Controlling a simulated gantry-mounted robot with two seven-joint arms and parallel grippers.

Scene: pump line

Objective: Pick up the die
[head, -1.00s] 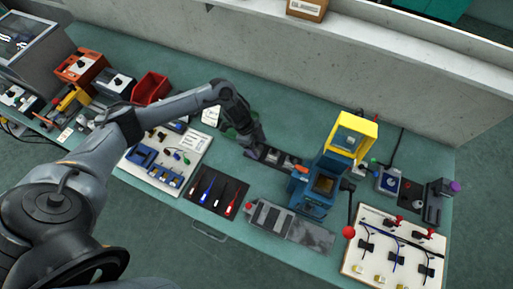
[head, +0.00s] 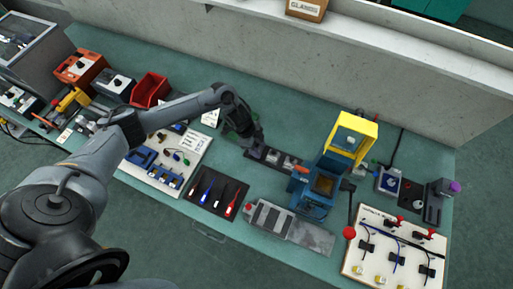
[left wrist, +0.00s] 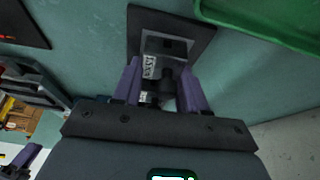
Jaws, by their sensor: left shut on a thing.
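My left gripper (head: 257,143) is over the left end of a dark die rack (head: 297,168) on the green bench. In the left wrist view, the purple fingers of my left gripper (left wrist: 160,80) are shut on a grey metal die (left wrist: 165,45) with a pale marked side face. The dark rack or pad (left wrist: 196,25) shows behind the die. I cannot tell whether the die is clear of it. More grey blocks (head: 272,157) sit in the rack in the head view.
A blue and yellow press (head: 350,140) stands right of the rack. A black mat with screwdrivers (head: 217,195) and a grey plate fixture (head: 305,232) lie in front. A green bin (left wrist: 265,22) is close beside the gripper in the left wrist view. The wall is behind.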

